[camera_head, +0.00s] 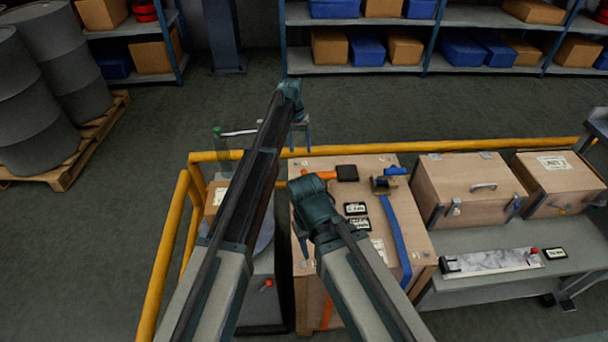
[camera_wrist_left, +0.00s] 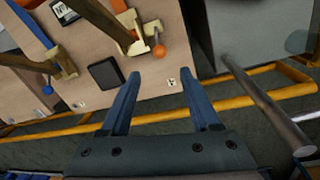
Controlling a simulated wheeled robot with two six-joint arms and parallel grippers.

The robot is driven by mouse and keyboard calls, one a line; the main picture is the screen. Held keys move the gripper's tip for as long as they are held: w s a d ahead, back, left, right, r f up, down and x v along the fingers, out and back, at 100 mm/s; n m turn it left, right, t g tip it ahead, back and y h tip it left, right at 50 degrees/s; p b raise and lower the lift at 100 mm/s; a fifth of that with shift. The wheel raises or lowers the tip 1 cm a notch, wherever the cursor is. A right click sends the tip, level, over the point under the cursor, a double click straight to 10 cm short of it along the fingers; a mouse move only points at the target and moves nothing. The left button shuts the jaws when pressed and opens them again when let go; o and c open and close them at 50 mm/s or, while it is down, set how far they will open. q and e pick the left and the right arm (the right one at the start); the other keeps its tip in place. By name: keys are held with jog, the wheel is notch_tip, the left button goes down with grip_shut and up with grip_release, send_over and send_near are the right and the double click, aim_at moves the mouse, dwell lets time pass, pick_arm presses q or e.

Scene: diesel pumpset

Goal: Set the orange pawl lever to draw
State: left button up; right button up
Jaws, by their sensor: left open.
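In the left wrist view, an orange ball-ended lever (camera_wrist_left: 159,50) stands at a cream bracket (camera_wrist_left: 128,22) with a brown bar on a wooden crate top (camera_wrist_left: 170,18).
A black square (camera_head: 347,173) lies beside the orange bar. A blue strap (camera_head: 396,240) and a blue lever (camera_head: 393,171) sit to its right. Yellow rails (camera_head: 460,147) run behind and left of the crate. A grey bar (camera_wrist_left: 265,103) crosses the wrist view's right side.

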aim_at(304, 171)
pick_arm(q)
jog(key=f+b, duration=0.4)
jog(key=d+f+b, duration=0.1)
jog(key=f+b, duration=0.7)
jog(key=f, duration=0.1)
jog(key=shift+s+d+f+b, duration=0.1)
jog(key=shift+s+d+b, duration=0.1)
jog(key=shift+d+b, duration=0.1)
grip_shut()
dwell(1.0)
